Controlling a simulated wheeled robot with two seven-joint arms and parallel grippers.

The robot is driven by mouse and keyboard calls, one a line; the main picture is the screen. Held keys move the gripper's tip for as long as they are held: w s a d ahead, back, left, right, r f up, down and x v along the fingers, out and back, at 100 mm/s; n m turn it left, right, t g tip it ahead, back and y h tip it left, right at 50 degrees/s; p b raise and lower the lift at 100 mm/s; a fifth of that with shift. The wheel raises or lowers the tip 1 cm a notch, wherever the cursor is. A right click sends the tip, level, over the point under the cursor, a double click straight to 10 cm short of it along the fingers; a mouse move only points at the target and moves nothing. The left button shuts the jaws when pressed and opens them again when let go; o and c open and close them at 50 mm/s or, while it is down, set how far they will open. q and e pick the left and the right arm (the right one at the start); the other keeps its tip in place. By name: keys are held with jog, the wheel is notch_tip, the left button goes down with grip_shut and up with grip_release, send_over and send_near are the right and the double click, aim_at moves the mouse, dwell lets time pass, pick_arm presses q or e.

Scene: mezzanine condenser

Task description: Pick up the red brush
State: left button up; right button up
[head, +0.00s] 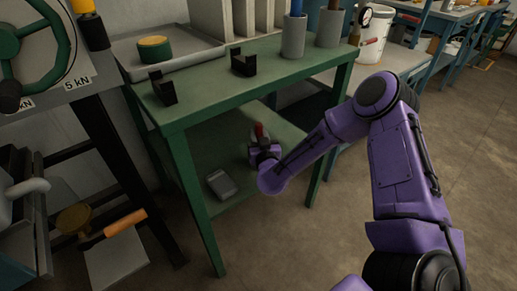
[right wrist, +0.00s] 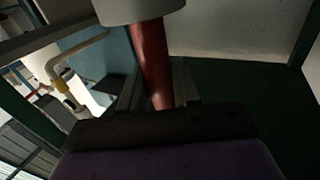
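The red brush (head: 260,131) shows as a small red piece at my right gripper (head: 263,151), above the green table's lower shelf. In the right wrist view, its red handle (right wrist: 153,62) runs between the two dark fingers of my right gripper (right wrist: 158,92), which lie close on both sides of it. A pale grey cylinder (right wrist: 140,8) meets the handle at the top edge; I cannot tell whether it is part of the brush or a holder. The rest of the brush is hidden by my gripper. My left gripper is not in view.
The green table (head: 215,100) has its top just above my right gripper, with a leg (head: 197,195) to the left. A grey box (head: 221,184) lies on the lower shelf (head: 232,153). Two grey cups (head: 293,36) (head: 330,27) stand on the top. The floor in front is clear.

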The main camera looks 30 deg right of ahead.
aim_at(259, 124)
jog(key=shift+c, duration=1.1)
notch_tip(259, 124, up, 10)
jog(key=p, duration=0.3)
dwell(1.3)
